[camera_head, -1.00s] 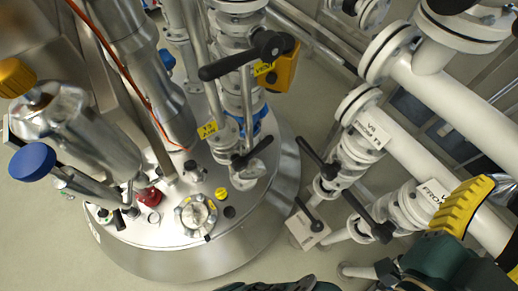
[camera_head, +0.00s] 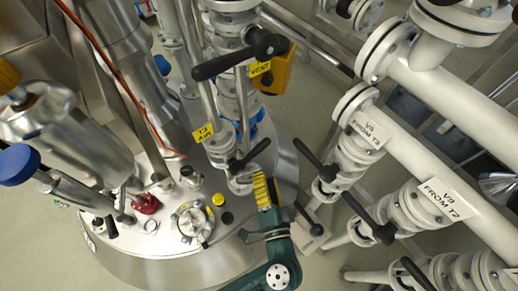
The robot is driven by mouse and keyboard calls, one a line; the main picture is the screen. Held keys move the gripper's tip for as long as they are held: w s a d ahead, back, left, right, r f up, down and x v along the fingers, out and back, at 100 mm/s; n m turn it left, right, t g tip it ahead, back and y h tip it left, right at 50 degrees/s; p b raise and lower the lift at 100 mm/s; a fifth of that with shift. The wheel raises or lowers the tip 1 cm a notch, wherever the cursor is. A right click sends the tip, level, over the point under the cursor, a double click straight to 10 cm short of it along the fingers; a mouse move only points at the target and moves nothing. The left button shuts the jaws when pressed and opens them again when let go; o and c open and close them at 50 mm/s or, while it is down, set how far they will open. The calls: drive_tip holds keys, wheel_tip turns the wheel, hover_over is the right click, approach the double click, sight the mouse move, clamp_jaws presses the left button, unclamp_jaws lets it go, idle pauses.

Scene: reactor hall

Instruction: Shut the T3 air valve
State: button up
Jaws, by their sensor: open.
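The T3 air valve (camera_head: 243,178) stands on the lid of the steel vessel, below a yellow "T3 AIR" tag (camera_head: 203,133). Its black lever (camera_head: 249,156) slants up to the right across the valve. My gripper (camera_head: 266,185), teal with a yellow ribbed finger pad, is just below and right of the lever, close to the valve. It is open and holds nothing that I can see. One finger is largely hidden, and I cannot tell whether the pad touches the lever or valve.
A larger black lever (camera_head: 240,56) with a yellow "VENT" tag (camera_head: 260,68) sits above. Black levers of V8 (camera_head: 315,160) and V9 (camera_head: 368,219) are to the right, on white pipes. A lid port (camera_head: 193,222) is to the left.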

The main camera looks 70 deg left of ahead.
sight(259, 149)
drive_tip(key=a, duration=0.3)
drive_tip(key=w+a+b, duration=0.1)
drive_tip(key=a, duration=0.6)
drive_tip(key=shift+w, duration=0.25)
drive_tip(key=shift+d, duration=0.1)
clamp_jaws()
